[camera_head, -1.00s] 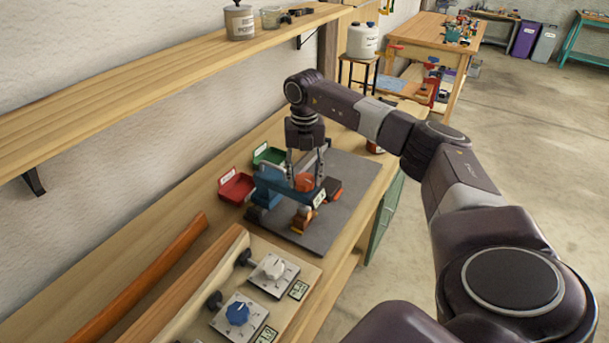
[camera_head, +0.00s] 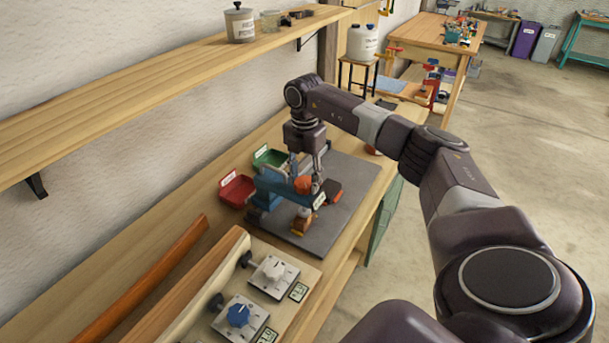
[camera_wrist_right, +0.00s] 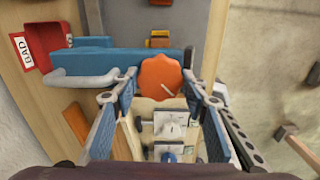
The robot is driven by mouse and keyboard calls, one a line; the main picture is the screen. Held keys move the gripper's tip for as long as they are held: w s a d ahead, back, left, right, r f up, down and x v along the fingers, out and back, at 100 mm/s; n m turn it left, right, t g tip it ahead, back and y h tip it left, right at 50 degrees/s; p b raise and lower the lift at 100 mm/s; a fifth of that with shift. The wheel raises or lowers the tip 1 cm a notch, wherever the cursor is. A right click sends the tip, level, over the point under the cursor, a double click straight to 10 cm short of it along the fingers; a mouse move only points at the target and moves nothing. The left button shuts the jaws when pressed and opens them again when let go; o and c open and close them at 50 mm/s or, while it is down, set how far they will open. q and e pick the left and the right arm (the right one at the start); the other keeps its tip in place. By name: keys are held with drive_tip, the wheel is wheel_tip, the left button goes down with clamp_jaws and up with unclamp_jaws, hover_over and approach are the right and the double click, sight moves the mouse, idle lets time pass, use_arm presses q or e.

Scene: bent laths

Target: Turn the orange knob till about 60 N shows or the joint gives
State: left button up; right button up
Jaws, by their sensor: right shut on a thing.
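The round, lobed orange knob (camera_head: 303,185) sits on a blue test fixture (camera_head: 270,185) on a dark grey mat. In the right wrist view the knob (camera_wrist_right: 160,77) shows a pale pointer line slanting down right. My right gripper (camera_head: 307,181) points down from above, shut on the knob, with one finger on each side. A small display (camera_head: 319,200) sits beside the knob; I cannot read its number. An orange-brown block (camera_head: 302,221) is at the fixture's near side. The joint under test is not clearly visible. My left gripper is not in view.
A red bin (camera_head: 236,190) and a green bin (camera_head: 270,157) stand by the wall side of the mat. A panel with a white knob (camera_head: 274,270) and a blue knob (camera_head: 238,314) is nearer. A long orange-brown lath (camera_head: 150,275) lies at left.

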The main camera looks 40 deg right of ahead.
sight(304, 182)
drive_tip(key=shift+w+r, duration=0.1)
idle(0.4)
drive_tip(key=o, duration=1.2)
drive_tip(key=shift+c, duration=0.2)
wheel_tip(304, 182, up, 12)
